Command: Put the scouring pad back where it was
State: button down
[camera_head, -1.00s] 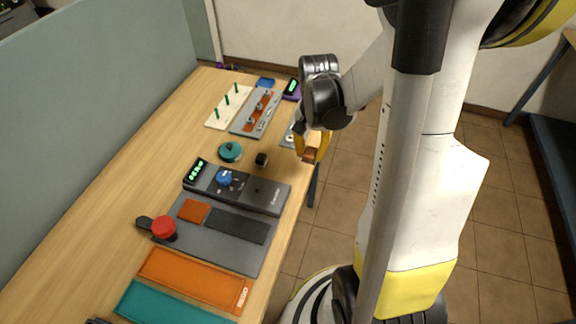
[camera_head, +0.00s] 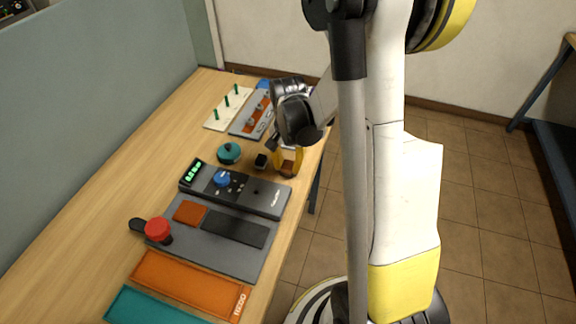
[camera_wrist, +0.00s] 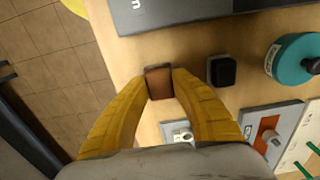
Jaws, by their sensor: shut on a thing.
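The scouring pad seems to be the small brown block (camera_wrist: 159,82) with dark edges between my fingertips in the wrist view. My gripper (camera_wrist: 159,84) is shut on it, one yellow finger at each side. In the head view my gripper (camera_head: 288,166) holds the block (camera_head: 288,170) near the right edge of the table, just right of a small black block (camera_head: 261,161). I cannot tell its exact height above the table. A flat rust-orange square (camera_head: 190,212) lies on the grey board (camera_head: 205,242), beside a dark strip.
A grey device (camera_head: 240,192) with a blue knob lies in front of my gripper. A teal round lidded thing (camera_head: 229,153), a pegboard (camera_head: 229,108) and a red knob (camera_head: 158,229) stand around. Orange (camera_head: 190,285) and teal (camera_head: 150,308) trays lie nearest. The left of the table is bare.

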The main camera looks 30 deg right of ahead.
aim_at(288, 165)
jog(key=shift+f, duration=0.25)
jog(key=c, duration=1.2)
grip_release()
jog(key=shift+r, duration=0.15)
notch_tip(288, 165, up, 12)
jog(key=p, duration=0.4)
jog(key=s+a+r+n+t, duration=0.2)
jog(key=s+a+r+n, duration=0.1)
jog(key=a+r, duration=0.1)
jog(key=s+a+r+n+t, duration=0.2)
jog(key=s+a+r+n, duration=0.2)
jog(key=a, duration=0.1)
jog(key=s+a+r+n+t, duration=0.3)
jog(key=s+a+r, duration=0.1)
jog(key=shift+a, duration=0.25)
jog(key=shift+w, duration=0.1)
